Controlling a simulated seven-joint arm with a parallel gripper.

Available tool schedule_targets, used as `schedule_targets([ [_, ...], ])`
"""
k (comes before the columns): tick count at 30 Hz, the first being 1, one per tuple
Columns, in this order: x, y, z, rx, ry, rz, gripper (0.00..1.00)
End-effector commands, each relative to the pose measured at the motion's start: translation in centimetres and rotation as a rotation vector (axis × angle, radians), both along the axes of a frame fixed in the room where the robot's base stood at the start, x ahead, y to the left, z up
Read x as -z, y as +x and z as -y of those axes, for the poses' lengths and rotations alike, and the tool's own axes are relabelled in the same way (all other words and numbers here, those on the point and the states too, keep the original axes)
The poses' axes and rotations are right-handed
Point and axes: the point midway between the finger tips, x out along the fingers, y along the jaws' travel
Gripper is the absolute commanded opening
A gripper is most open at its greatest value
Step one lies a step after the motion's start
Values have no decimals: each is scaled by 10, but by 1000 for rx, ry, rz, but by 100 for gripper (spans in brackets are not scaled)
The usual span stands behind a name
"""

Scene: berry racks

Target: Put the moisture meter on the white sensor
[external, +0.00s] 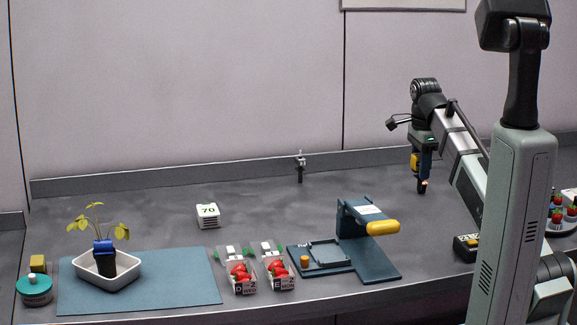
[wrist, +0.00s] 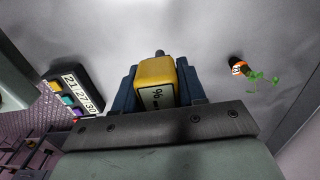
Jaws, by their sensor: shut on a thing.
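My gripper (external: 424,176) is raised at the right of the bench in the external view. It is shut on the moisture meter (wrist: 154,82), a yellow block with a dark tip and a pale display, which sits between the blue fingers in the wrist view. A bit of its yellow (external: 415,161) shows beside the fingers in the external view. The white sensor (external: 207,215) appears to be the small ridged white block marked 70, on the bench left of centre. It stands well left of my gripper, apart from it, and its top looks clear.
A blue stand with a yellow handle (external: 383,228) and strawberry punnets (external: 239,274) stand at the front. A potted plant sits in a white tray (external: 122,283) on a blue mat (external: 190,285). A small dark post (external: 300,168) stands at the back. A black button box (wrist: 86,105) lies near my gripper.

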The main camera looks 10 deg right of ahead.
Motion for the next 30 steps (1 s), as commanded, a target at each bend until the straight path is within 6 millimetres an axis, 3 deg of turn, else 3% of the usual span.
schedule_targets([
  [6, -18, 1, 0, 0, 0, 1, 2],
  [13, -21, 0, -2, -4, 0, -1, 2],
  [17, -20, -1, -15, -26, 0, -1, 2],
  [23, -18, -5, -62, -107, 0, -1, 2],
  [30, -15, -8, -131, -222, 0, -1, 2],
])
